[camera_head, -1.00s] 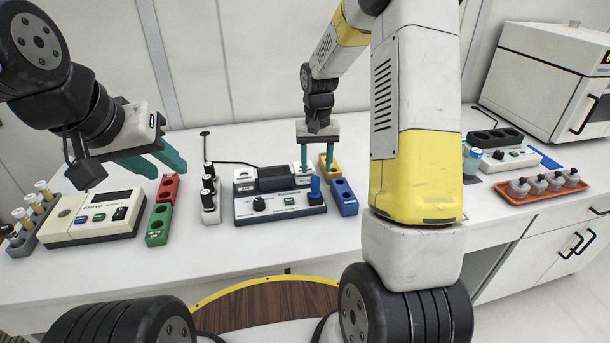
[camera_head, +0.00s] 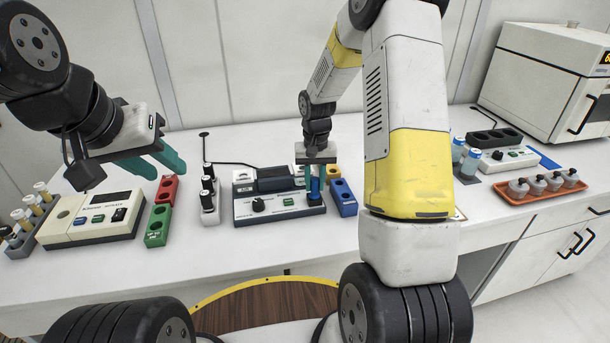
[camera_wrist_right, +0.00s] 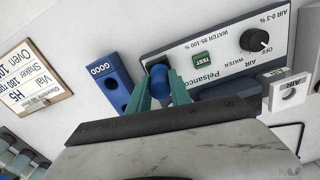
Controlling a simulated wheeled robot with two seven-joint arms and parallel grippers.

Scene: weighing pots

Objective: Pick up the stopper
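The stopper, a small blue cylinder (camera_head: 315,188), stands at the right end of the front panel of the grey instrument (camera_head: 280,207). In the right wrist view the stopper (camera_wrist_right: 159,78) sits between the teal fingertips, in front of a dark port on the panel. My right gripper (camera_head: 315,185) points down over it, its fingers drawn close together on either side of it; it also shows in the right wrist view (camera_wrist_right: 159,74). The fingers partly hide the stopper in the head view. My left gripper (camera_head: 171,170) is open and empty above the table at the left.
A blue two-hole block (camera_head: 343,198) stands close right of the instrument, with a yellow block (camera_head: 332,171) behind it. A rack of black-capped vials (camera_head: 209,200) is at its left. Red (camera_head: 167,190) and green (camera_head: 158,226) blocks stand further left. Table in front is clear.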

